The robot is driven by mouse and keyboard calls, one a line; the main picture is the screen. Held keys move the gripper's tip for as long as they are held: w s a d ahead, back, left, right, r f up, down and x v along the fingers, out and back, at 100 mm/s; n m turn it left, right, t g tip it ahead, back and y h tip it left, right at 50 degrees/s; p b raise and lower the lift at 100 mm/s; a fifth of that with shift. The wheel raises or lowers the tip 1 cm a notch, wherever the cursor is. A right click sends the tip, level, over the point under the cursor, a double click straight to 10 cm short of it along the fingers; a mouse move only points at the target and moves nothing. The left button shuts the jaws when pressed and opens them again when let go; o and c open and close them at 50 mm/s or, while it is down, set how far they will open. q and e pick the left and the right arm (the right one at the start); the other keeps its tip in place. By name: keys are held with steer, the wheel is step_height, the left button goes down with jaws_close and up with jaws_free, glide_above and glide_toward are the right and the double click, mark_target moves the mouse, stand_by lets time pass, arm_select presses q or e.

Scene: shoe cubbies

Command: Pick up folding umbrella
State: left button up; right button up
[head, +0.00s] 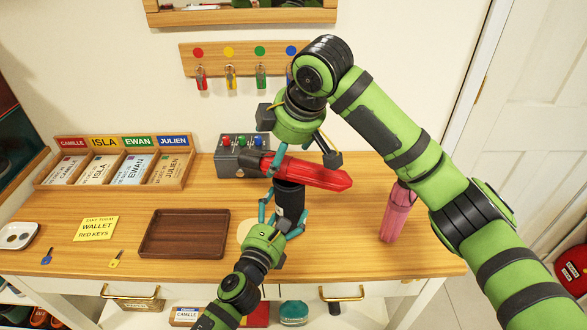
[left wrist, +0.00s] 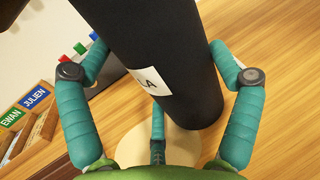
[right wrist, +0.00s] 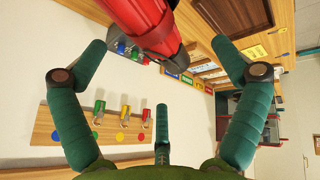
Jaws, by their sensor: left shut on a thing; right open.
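A long red object with a dark end, looking like a folding umbrella (head: 318,174), lies crosswise at the top of a black cylinder (head: 290,196) in the head view; I cannot tell what supports it. In the right wrist view its red body (right wrist: 150,22) comes in from the top, between the fingertips. My right gripper (head: 302,160) is open above and around it. My left gripper (head: 284,214) is shut on the black cylinder, which carries a white label ending in "LA" in the left wrist view (left wrist: 155,62). A pink, pleated, umbrella-like object (head: 396,214) stands at the right.
A grey box with coloured buttons (head: 238,162) stands behind. A brown tray (head: 184,234), a yellow note (head: 96,229) and name-labelled slots (head: 112,160) are on the left. Keys hang on a wall rack (head: 242,58). The counter's front right is clear.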

mark_target(274, 155)
steer(key=shift+w+x, duration=0.15)
steer(key=shift+x, duration=1.45)
steer(key=shift+w+x, duration=0.2)
steer(key=shift+x, duration=1.35)
steer(key=shift+d+r, duration=0.1)
steer(key=shift+r, duration=0.1)
steer(key=c, duration=1.7)
